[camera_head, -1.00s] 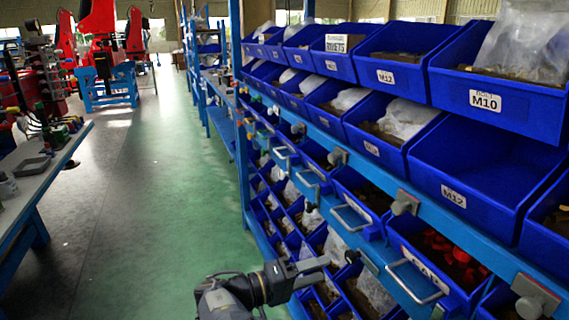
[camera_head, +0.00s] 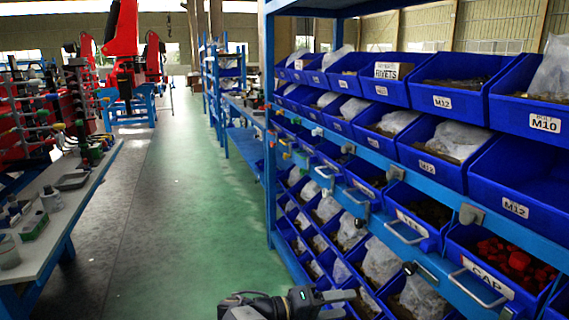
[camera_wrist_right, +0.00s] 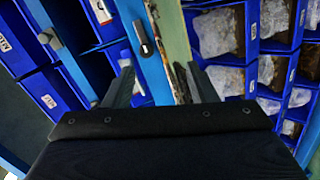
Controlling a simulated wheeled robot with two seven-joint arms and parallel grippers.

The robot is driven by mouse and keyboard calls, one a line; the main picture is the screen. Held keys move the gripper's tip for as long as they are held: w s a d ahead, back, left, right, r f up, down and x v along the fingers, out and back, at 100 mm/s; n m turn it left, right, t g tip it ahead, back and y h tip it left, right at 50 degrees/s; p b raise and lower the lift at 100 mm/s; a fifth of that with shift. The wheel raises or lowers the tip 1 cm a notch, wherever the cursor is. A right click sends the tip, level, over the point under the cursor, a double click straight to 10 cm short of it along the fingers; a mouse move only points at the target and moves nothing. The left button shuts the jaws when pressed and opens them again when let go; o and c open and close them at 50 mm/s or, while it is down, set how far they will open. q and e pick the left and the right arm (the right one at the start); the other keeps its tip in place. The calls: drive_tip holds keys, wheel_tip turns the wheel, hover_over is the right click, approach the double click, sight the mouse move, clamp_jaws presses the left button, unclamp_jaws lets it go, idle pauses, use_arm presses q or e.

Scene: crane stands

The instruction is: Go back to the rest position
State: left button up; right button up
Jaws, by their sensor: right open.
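My right gripper (camera_head: 340,302) shows at the bottom of the head view, in the aisle just left of the lower bins of the blue shelf rack (camera_head: 270,130). It is empty. In the right wrist view its two fingers (camera_wrist_right: 158,84) stand apart with nothing between them, and a blue rail and bins lie beyond them. My left gripper is in neither view.
Blue bins labelled M10 (camera_head: 535,110) and CAP (camera_head: 495,270) line the rack on the right, with pull handles jutting out. A workbench (camera_head: 85,200) with tools stands at left. Red machines (camera_head: 121,50) stand farther back. The green floor (camera_head: 200,220) between is clear.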

drive_tip(key=s+d+f+m+g+y, duration=0.1)
drive_tip(key=s+d+f+g+y, duration=0.2)
drive_tip(key=s+d+y, duration=0.4)
drive_tip(key=s+d+f+g+y, duration=0.25)
drive_tip(key=s+d+y, duration=0.25)
drive_tip(key=s+y, duration=0.35)
drive_tip(key=s+a+r+m+t+y, duration=0.2)
drive_tip(key=s+r+t+y, duration=0.15)
drive_tip(key=s+t, duration=0.45)
wheel_tip(320, 180, up, 17)
drive_tip(key=s+g+p, duration=0.1)
drive_tip(key=p, duration=1.6)
drive_tip(key=shift+a+r+y+p, duration=0.15)
drive_tip(key=shift+a+y+p, duration=0.05)
drive_tip(key=shift+y+p, duration=0.1)
drive_tip(key=shift+g, duration=0.25)
